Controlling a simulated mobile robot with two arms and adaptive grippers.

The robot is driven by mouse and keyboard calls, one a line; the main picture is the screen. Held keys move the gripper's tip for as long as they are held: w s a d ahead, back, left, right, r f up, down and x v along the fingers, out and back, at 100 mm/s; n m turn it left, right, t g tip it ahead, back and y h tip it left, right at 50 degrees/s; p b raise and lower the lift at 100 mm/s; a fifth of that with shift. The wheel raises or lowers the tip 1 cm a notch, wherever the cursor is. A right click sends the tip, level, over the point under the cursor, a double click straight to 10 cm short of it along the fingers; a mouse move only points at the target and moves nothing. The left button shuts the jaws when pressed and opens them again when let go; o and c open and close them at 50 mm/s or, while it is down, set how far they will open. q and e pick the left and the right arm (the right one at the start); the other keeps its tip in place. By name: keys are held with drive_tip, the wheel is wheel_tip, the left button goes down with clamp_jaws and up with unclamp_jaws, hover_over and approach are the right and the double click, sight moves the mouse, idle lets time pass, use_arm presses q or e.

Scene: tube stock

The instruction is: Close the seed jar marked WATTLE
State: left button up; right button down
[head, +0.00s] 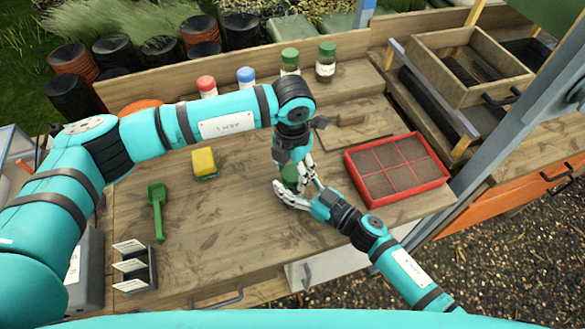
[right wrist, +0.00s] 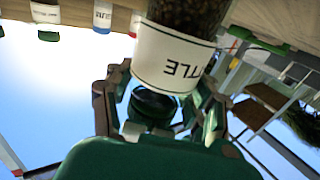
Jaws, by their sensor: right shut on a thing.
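The WATTLE jar (right wrist: 178,58) is close up in the right wrist view, appearing upside down, with dark seeds and a white label reading "TLE". A dark green round part (right wrist: 154,104), seemingly its lid, is at the mouth end; I cannot tell whether it is seated. In the head view the green lid (head: 290,174) shows between the grippers, which hide most of the jar. My right gripper (head: 292,187) reaches in from the lower right and is shut on the jar. My left gripper (head: 289,163) points down directly over the lid; its fingers are hard to make out.
A red seed tray (head: 395,139) is to the right. A yellow sponge (head: 204,162) and a green scoop (head: 157,208) lie to the left. Several lidded jars, one red-lidded (head: 206,86), stand along the back. A card holder (head: 133,268) is at the front left.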

use_arm(q)
drive_tip(key=shift+o, duration=1.1)
drive_tip(key=shift+r, duration=2.3)
drive_tip(key=shift+r+n, duration=1)
drive_tip(key=shift+r, duration=0.7)
drive_tip(key=shift+c, duration=0.2)
drive_tip(key=shift+f, duration=4)
drive_tip(key=shift+c, duration=0.2)
